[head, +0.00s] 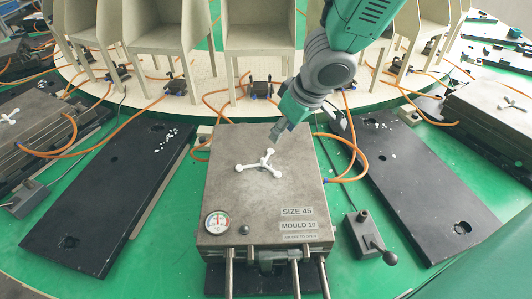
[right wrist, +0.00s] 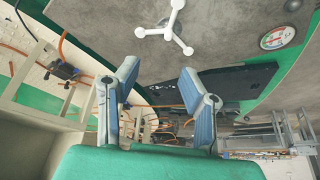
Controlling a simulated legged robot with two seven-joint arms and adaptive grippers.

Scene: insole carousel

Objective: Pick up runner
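The runner (head: 260,167) is a small white three-armed piece with round ends. It lies on top of the grey mould block (head: 225,190), near its middle. The runner also shows at the top of the right wrist view (right wrist: 167,31). My right gripper (head: 277,132) comes down from above, just behind and to the right of the runner in the head view, apart from it. In the right wrist view its two blue-grey fingers (right wrist: 158,75) are spread with nothing between them. My left gripper is in neither view.
The mould block carries a gauge (head: 216,222) and labels. Black plates (head: 120,185) and (head: 420,185) flank it, with a lever box (head: 369,234) at its right. Orange hoses (head: 355,160) loop close beside it. Pale stands (head: 259,35) rise behind.

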